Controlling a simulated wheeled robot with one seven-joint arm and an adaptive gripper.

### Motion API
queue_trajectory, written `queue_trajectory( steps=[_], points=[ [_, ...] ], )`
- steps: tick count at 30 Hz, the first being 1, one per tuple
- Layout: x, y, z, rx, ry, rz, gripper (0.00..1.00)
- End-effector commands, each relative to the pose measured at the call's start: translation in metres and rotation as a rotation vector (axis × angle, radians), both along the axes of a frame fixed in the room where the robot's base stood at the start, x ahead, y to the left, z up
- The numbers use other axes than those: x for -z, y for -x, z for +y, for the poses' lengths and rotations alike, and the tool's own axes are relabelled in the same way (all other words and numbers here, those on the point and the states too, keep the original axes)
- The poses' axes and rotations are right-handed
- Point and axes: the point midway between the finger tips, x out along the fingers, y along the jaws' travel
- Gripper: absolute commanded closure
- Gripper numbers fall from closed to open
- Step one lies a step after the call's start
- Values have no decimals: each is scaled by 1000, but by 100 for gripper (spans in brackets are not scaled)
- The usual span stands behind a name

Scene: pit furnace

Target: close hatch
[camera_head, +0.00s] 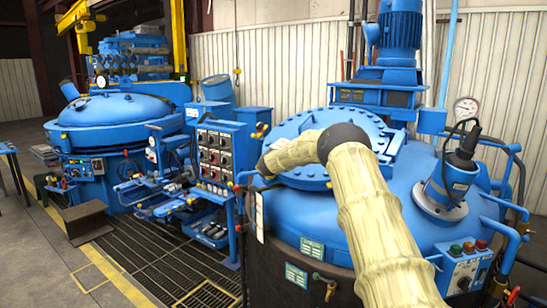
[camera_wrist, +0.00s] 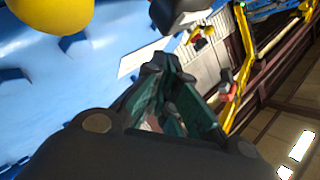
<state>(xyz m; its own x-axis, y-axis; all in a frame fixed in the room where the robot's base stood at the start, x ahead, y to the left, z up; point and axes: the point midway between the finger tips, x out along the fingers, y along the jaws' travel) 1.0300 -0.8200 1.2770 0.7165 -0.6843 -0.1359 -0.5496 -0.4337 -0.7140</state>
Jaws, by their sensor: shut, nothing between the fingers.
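The hatch (camera_head: 290,126) is a round blue bolted lid on top of the large right-hand blue vessel (camera_head: 405,200). It looks about level in the head view; I cannot tell whether it is fully seated. My arm crosses in front and hides its middle and near part. My gripper tip is not clear in the head view; the arm end is at the hatch's left edge. In the wrist view my gripper (camera_wrist: 168,68) is shut and empty.
A control box with red and black knobs (camera_head: 214,152) stands left of the vessel. A motor column (camera_head: 398,40) rises behind the hatch. A blue cylinder fitting (camera_head: 452,180) and a gauge (camera_head: 466,107) are at right. Another domed blue vessel (camera_head: 110,110) stands at left.

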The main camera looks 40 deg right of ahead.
Motion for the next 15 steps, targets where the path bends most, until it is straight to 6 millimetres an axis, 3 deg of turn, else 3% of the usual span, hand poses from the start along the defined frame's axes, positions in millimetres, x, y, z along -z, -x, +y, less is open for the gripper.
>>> queue_trajectory(
  steps=[8, 10, 15],
  points=[
    [-36, -1, 14, -3, -1, -1, 100],
    [-30, 0, 21, -3, -2, 0, 100],
    [-37, 4, 36, -3, -1, -1, 100]
  ],
)
